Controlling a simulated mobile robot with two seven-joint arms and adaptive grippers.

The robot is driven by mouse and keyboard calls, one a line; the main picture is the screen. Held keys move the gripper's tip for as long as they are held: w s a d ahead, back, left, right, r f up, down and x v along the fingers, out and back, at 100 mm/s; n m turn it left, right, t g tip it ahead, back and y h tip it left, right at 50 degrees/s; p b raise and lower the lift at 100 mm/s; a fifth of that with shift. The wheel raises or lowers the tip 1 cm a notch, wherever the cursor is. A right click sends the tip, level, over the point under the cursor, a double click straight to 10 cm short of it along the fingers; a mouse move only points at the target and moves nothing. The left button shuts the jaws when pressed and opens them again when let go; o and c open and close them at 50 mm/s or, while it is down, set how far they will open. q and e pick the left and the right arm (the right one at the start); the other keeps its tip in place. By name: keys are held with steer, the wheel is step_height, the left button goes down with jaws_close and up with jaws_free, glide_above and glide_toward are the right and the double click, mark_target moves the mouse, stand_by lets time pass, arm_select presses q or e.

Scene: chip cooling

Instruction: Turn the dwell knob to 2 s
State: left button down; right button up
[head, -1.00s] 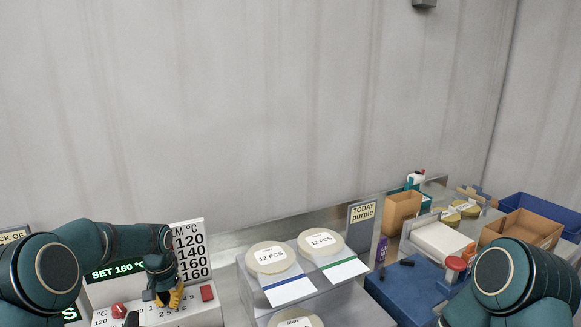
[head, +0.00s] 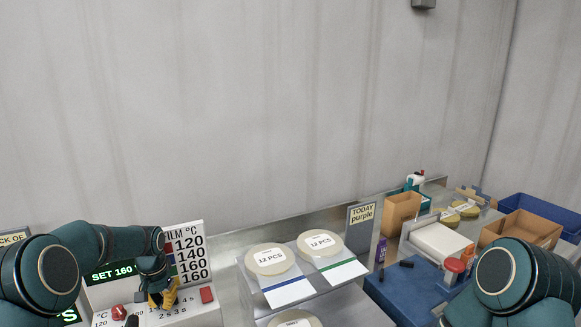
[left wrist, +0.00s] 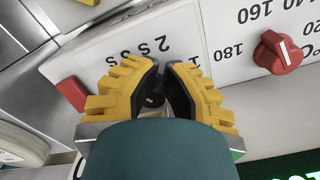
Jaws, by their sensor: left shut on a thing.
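My left gripper (head: 163,298) is at the front of the white control panel (head: 193,315). In the left wrist view its yellow fingers with dark pads (left wrist: 160,82) are closed in on a small dark part, the dwell knob (left wrist: 153,100). The fingers hide most of the knob, so I cannot read its pointer. Printed marks ending in "s", with a "2 s" among them (left wrist: 148,47), lie just beyond the fingertips. My right gripper is out of view; only my right arm shows at the right.
A red temperature knob (left wrist: 281,52) with its own scale is beside the dwell knob; it also shows in the head view (head: 119,312). A red button (head: 207,294) is on the other side. A green display (head: 110,273) reads SET 160. A shelf with labelled discs (head: 270,259) stands to the right.

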arm_select(q)
steer(key=shift+w+a+r, duration=0.1)
steer(key=shift+a+r, duration=0.2)
steer(key=shift+a, duration=0.55)
steer(key=shift+s+a+f, duration=0.25)
steer(key=shift+s+a, duration=0.05)
steer(key=shift+s, duration=0.05)
steer(key=r+p, duration=0.1)
steer(key=r, duration=0.1)
steer(key=r+p, duration=0.1)
steer(key=shift+d+r+p, duration=0.3)
steer(key=shift+d+r, duration=0.05)
steer(key=shift+r, duration=0.05)
steer(key=shift+d+r, duration=0.15)
steer(key=shift+r, duration=0.9)
